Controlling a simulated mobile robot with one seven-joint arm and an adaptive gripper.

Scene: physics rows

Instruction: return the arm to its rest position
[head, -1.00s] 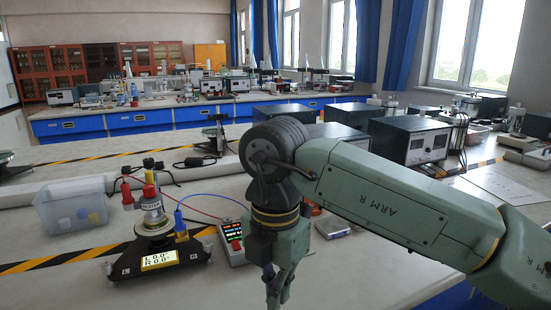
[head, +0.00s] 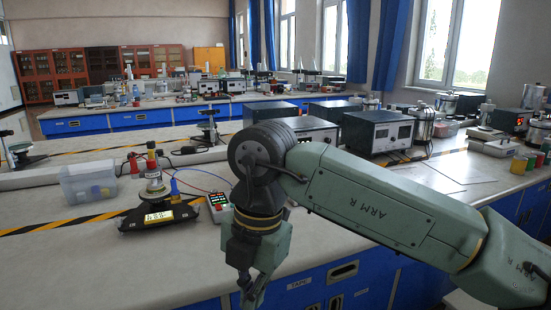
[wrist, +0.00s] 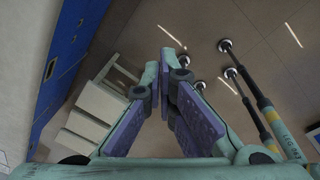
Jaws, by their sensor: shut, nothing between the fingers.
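My arm reaches in from the right in the head view, and my gripper (head: 252,290) hangs from it, pointing down, in front of the blue drawers. In the wrist view the two fingers of my gripper (wrist: 166,75) meet at their tips with nothing between them. Below them in that view is the floor (wrist: 215,55), with the blue cabinet front (wrist: 70,60) at the left.
A pale stool-like object (wrist: 95,108) stands on the floor.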

